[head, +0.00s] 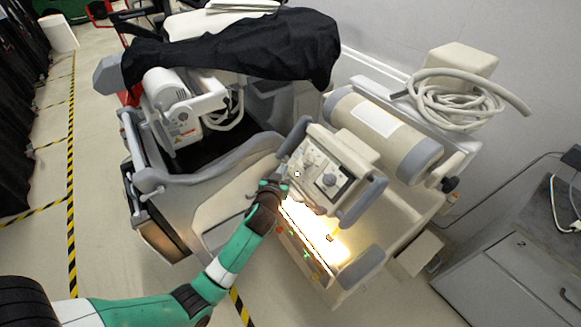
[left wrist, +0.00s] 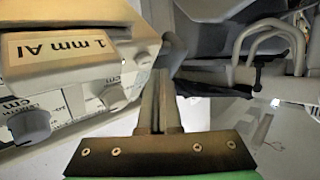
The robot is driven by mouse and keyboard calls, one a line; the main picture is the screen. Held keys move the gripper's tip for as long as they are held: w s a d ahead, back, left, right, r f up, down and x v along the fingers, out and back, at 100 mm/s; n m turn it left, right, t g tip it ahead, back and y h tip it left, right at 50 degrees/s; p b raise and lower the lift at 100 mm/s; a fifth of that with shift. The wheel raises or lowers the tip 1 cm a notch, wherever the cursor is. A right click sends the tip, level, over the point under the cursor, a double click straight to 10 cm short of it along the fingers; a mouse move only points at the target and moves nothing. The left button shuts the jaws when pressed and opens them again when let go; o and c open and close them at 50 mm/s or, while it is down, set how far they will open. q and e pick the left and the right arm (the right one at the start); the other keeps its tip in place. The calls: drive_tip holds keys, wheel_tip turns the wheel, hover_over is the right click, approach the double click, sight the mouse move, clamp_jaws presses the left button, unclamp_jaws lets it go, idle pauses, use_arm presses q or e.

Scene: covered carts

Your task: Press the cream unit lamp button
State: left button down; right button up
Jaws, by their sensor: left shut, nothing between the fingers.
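The cream unit's control head (head: 352,152) carries knobs and a dial on its face. A small pale spot (head: 297,174) shows at the left edge of that face; I cannot tell whether it is the lamp button. Bright light falls on the panel (head: 318,232) below the head. My left gripper (head: 282,172) is shut and empty, at the left edge of the head. In the left wrist view its shut fingers (left wrist: 160,85) point past the right side of the cream housing (left wrist: 75,22), which bears a "1 mm Al" label and grey knobs. Whether they touch it is unclear. My right gripper is not in view.
A cart with a black cover (head: 250,48) stands at the back left. A grey cabinet (head: 505,275) is at the right.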

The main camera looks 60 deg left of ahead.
use_arm(q)
drive_tip(key=s+r+p, duration=0.3)
drive_tip(key=p, duration=0.1)
drive_tip(key=shift+s+d+r+p, duration=0.15)
drive_tip(key=shift+s+r+p, duration=0.1)
drive_tip(key=shift+p, duration=0.05)
idle(0.7)
